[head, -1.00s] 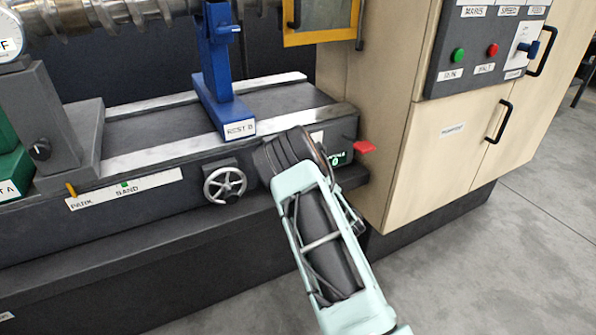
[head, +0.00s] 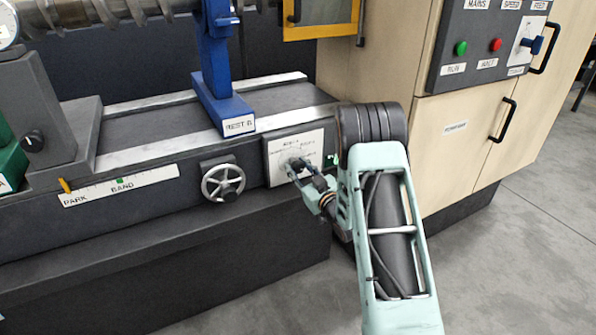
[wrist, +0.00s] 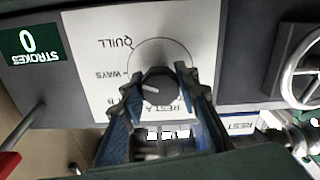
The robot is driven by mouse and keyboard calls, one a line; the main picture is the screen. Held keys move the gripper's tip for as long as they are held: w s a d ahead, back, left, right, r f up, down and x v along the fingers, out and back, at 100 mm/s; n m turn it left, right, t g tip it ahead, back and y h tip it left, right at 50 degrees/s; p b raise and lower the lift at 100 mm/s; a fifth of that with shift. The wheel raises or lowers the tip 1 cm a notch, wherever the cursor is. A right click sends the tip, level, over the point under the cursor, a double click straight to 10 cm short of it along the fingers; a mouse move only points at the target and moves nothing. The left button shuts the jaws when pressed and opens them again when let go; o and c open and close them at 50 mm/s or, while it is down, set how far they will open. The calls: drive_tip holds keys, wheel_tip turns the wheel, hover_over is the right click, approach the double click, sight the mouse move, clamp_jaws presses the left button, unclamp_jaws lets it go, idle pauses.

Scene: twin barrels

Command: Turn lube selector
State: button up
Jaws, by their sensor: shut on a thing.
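The lube selector is a dark round knob (wrist: 160,90) with a white pointer mark, on a white plate (wrist: 92,22) that appears upside down in the wrist view. The plate carries the labels QUILL, WAYS, REST A and a partly hidden one ending in B. The pointer mark faces picture left, between WAYS and the B label as far as I can tell. My gripper (wrist: 158,84) is shut on the knob, one blue finger on each side. In the head view the plate (head: 308,143) is on the machine's front, with my gripper (head: 296,164) at its knob.
A handwheel (head: 223,182) sits just left of the plate, also close in the wrist view (wrist: 305,70). A STROKES counter (wrist: 30,43) and a red part (wrist: 8,163) are on the other side. The cabinet (head: 455,135) stands right of my arm.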

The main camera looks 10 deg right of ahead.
drive_tip(key=shift+m+b, duration=0.55)
drive_tip(key=shift+m, duration=1.75)
drive_tip(key=shift+f, duration=0.1)
drive_tip(key=o, duration=1.2)
drive_tip(key=shift+c, duration=0.2)
drive_tip(key=v, duration=1.2)
